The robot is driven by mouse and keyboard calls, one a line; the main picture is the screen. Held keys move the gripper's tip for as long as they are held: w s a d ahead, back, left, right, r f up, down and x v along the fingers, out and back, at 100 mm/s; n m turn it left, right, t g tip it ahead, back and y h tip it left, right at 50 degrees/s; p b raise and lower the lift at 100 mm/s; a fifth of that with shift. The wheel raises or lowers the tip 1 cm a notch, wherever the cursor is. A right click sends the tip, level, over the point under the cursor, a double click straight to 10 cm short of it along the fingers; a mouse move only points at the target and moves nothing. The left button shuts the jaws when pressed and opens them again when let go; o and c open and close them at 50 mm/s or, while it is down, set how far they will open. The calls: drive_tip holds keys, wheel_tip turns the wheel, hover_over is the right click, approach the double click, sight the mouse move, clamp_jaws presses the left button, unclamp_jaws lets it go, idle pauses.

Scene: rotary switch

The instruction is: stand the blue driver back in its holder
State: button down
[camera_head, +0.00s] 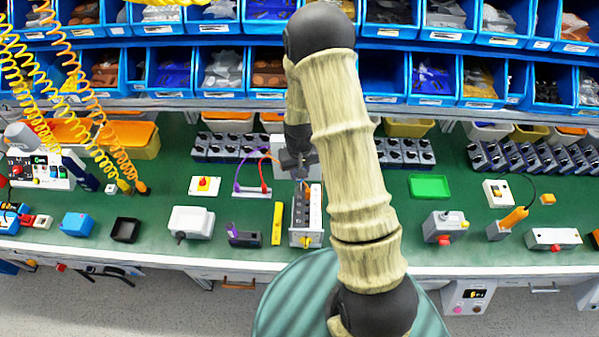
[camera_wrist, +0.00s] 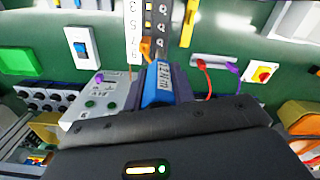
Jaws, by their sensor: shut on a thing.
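My gripper (camera_head: 298,168) is low over the bench in the head view, just behind a grey unit (camera_head: 305,228) with a numbered white strip. In the wrist view, my gripper (camera_wrist: 160,90) is shut on the blue driver (camera_wrist: 160,80), whose blue handle with white lettering shows between the dark fingers. The driver points toward the numbered strip (camera_wrist: 134,35) and a small orange part (camera_wrist: 147,47). I cannot tell whether its tip touches anything. In the head view the driver is too small and covered to make out. I cannot tell which object is its holder.
A yellow bar (camera_head: 277,222) and a dark purple-grey block (camera_head: 243,236) lie left of the grey unit. Red and purple leads (camera_head: 252,190) rise behind. A white panel (camera_wrist: 100,97) lies close beside my gripper. An orange-handled tool (camera_head: 513,217) stands far right.

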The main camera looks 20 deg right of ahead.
drive_tip(key=shift+r, duration=0.3)
